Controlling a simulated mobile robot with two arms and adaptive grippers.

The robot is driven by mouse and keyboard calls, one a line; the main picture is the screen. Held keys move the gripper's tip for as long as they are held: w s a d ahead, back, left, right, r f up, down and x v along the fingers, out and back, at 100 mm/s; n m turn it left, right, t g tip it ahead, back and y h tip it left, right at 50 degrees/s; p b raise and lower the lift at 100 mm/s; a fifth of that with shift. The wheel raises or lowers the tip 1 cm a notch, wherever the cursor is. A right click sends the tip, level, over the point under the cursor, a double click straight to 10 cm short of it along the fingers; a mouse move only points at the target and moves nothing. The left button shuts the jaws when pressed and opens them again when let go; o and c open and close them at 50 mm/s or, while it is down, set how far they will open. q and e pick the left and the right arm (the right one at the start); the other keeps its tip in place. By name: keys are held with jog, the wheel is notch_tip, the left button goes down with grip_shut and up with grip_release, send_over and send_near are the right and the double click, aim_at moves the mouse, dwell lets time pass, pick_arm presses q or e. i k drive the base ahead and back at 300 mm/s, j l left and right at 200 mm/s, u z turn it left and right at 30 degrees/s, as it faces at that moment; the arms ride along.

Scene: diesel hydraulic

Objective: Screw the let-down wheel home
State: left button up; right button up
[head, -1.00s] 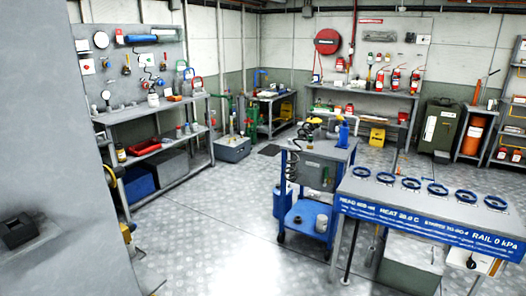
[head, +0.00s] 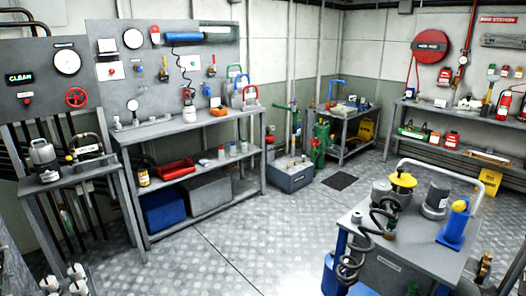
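No label marks any wheel as the let-down wheel, so I cannot tell which one it is. A red handwheel (head: 76,97) is on the grey gauge panel (head: 40,103) at the far left, below a round white gauge (head: 67,62). A yellow wheel-like top (head: 403,180) sits on a unit on the grey-topped cart (head: 395,246) at the lower right. How far either is screwed in cannot be seen. Neither of my grippers shows in the head view.
A small table (head: 75,173) with a grey canister (head: 44,155) stands below the gauge panel. A two-level workbench (head: 170,130) stands along the left wall. A grey box (head: 290,177) stands on the floor beyond it. The metal floor (head: 215,235) between workbench and cart is clear.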

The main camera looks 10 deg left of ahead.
aim_at(77, 98)
jog(key=i+j+u, duration=0.15)
jog(key=i+u, duration=0.2)
jog(key=i, duration=0.15)
jog(key=i+u, duration=0.3)
jog(key=i, duration=0.25)
jog(key=i+l+u, duration=0.15)
jog(key=i+u, duration=0.2)
jog(key=i, duration=0.15)
jog(key=i+l+u, duration=0.35)
jog(key=i, duration=0.2)
jog(key=i+u, duration=0.35)
jog(key=i+l+u, duration=0.4)
jog(key=i+u, duration=0.25)
jog(key=i+j+z, duration=0.35)
jog(key=j+z, duration=0.15)
jog(key=j, duration=0.25)
